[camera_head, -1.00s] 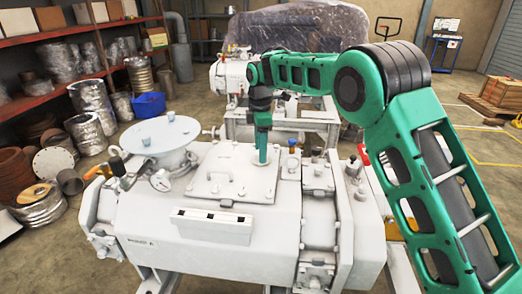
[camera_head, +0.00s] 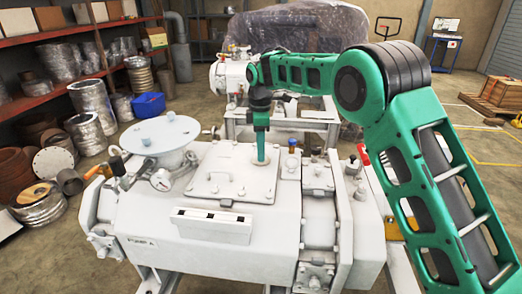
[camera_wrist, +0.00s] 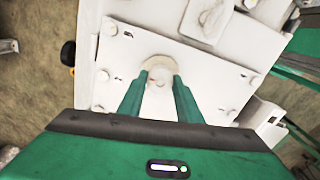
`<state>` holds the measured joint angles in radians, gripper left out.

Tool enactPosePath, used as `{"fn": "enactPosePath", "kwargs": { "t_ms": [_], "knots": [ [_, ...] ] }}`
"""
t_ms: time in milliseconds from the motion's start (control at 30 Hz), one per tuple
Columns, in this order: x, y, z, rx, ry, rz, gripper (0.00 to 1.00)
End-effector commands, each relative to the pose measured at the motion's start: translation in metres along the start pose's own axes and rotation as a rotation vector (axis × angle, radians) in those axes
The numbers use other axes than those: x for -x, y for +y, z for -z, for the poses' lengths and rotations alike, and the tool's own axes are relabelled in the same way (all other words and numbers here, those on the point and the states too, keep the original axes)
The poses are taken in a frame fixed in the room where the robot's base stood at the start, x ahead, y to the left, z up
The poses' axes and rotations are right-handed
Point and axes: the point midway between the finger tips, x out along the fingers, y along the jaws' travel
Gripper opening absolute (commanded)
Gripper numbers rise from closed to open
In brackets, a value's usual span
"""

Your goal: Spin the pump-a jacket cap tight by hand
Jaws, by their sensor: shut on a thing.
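Pump A, a large pale grey machine (camera_head: 220,245) with a "PUMP A" label, fills the middle of the head view. A bolted flat cover plate (camera_head: 232,188) lies on its top. My gripper (camera_head: 261,160) points straight down at the far right part of this plate. In the wrist view its two green fingers (camera_wrist: 158,82) are closed in on a small pale cap (camera_wrist: 157,86), mostly hidden between them. A beige round collar (camera_wrist: 158,62) shows around the fingertips. I cannot tell how far the cap is seated.
A round flange (camera_head: 160,137) with blue knobs and a gauge (camera_head: 160,180) stand left of the plate. A blue-topped fitting (camera_head: 292,145) and valves stand close to the right of my gripper. A second pump (camera_head: 232,75) is behind. Shelves line the left wall.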

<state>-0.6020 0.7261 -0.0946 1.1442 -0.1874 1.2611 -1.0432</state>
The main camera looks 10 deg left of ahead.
Motion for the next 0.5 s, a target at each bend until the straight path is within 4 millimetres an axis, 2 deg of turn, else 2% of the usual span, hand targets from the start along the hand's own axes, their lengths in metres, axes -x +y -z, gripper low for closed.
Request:
{"fn": "enactPosePath", "kwargs": {
  "t_ms": [500],
  "knots": [
    [0.0028, 0.0042, -0.0003, -0.472, 0.007, -0.011, 0.09]
  ]
}}
